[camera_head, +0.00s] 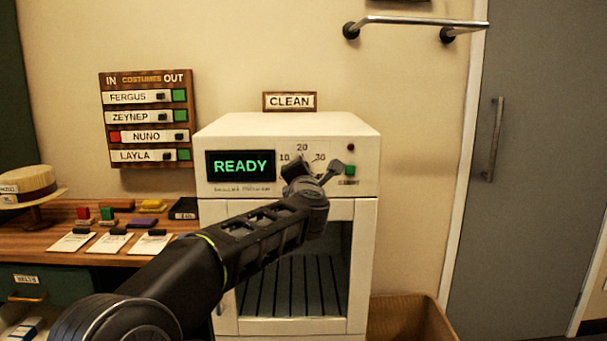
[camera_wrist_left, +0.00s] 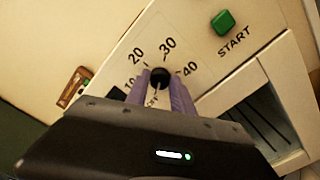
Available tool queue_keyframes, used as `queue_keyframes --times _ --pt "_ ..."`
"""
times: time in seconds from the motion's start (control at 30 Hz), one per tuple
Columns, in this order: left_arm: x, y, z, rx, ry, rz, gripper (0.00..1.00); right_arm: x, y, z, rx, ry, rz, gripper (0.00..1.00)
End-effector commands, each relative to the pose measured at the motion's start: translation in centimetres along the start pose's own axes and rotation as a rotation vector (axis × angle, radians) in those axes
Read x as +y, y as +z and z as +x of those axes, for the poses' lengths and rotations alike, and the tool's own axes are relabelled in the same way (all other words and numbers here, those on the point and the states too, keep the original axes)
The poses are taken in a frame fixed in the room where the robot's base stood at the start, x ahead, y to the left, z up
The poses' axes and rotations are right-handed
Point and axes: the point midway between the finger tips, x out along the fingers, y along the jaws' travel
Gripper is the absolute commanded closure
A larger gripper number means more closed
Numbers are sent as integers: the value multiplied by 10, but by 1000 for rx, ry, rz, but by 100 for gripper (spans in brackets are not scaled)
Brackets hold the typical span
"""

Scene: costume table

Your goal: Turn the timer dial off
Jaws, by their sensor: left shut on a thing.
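The timer dial (camera_wrist_left: 160,76) is a small black knob on the white machine's (camera_head: 350,208) front panel, with the numbers 10, 20, 30 and 40 printed around it in the left wrist view. My left gripper (camera_wrist_left: 160,87) has its two purplish fingers on either side of the knob, shut on it. In the head view my left gripper (camera_head: 310,170) covers the dial and part of its scale. I cannot tell exactly where the dial points. The display (camera_head: 240,166) reads READY in green. My right gripper is in neither view.
A green START button (camera_wrist_left: 223,22) sits close to the dial, and a small dark red light (camera_head: 351,147) is above it. The machine's glass door (camera_head: 290,290) is below. A wooden desk (camera_head: 20,240) with cards stands left; a brown bin (camera_head: 410,318) stands right.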

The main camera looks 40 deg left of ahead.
Motion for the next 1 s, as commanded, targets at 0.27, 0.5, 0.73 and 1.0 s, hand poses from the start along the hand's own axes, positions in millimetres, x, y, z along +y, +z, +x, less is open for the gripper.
queue_keyframes --times 0.27,0.5,0.73,1.0 --pt "-1 -1 0 2 -1 -1 66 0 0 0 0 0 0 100" --pt "0 0 0 1 0 0 50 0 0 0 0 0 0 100" --pt "0 0 -1 0 0 1 50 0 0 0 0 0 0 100" --pt "0 0 -29 -1 0 0 50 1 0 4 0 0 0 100"
